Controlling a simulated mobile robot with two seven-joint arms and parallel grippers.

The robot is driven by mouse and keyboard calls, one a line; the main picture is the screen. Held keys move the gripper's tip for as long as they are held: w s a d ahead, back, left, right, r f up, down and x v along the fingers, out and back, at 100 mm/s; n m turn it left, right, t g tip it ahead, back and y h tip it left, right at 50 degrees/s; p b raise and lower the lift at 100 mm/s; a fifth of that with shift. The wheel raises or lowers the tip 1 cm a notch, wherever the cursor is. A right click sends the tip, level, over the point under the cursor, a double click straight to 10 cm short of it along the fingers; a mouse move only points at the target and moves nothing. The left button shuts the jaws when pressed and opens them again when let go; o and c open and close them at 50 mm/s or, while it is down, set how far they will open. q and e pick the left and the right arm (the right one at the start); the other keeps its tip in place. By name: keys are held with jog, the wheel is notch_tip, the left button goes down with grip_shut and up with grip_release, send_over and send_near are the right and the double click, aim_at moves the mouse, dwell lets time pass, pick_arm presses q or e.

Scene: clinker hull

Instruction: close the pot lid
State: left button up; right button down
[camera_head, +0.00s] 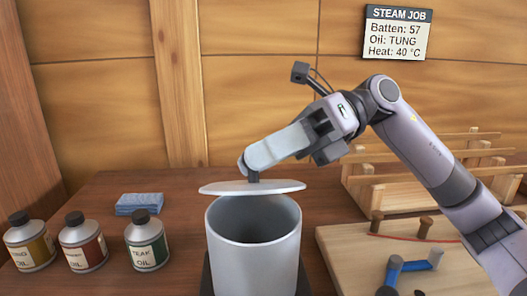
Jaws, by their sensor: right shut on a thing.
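A grey cylindrical pot (254,250) stands at the front middle of the bench, its mouth open toward me. A flat, light grey lid (285,187) is above the pot's far rim, with a visible gap between lid and near rim. The lid looks almost level. My right gripper (252,174) reaches in from the right and is shut on the lid's dark knob, which is mostly hidden by the fingers. My left gripper is not in view.
Three oil bottles, one labelled teak (147,243), stand at the left. A folded blue cloth (139,203) lies behind them. A board (352,252) with pegs and a blue clamp-like piece lies at the right, before a wooden rack (385,195). A sign (397,33) hangs on the wall.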

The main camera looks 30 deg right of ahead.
aim_at(289, 183)
jog(key=shift+s+a+f+n+t+h+b, duration=0.25)
jog(key=shift+s+f+n+t+h+b, duration=0.25)
jog(key=shift+f, duration=0.3)
jog(key=shift+s+a+f+n+t+h+b, duration=0.15)
jog(key=shift+s+f+n+h+b, duration=0.1)
jog(key=shift+f+n+b, duration=0.25)
jog(key=shift+s+a+f+n+t+h+b, duration=0.15)
jog(key=shift+s+f+n+b, duration=0.15)
jog(key=shift+n+b, duration=0.25)
jog(key=shift+s+f+n+b, duration=0.1)
jog(key=shift+f+n+b, duration=0.15)
jog(key=shift+f+b, duration=0.1)
jog(key=c, duration=0.9)
grip_release()
jog(key=shift+o, duration=0.2)
jog(key=shift+v, duration=3.55)
jog(key=shift+s, duration=0.15)
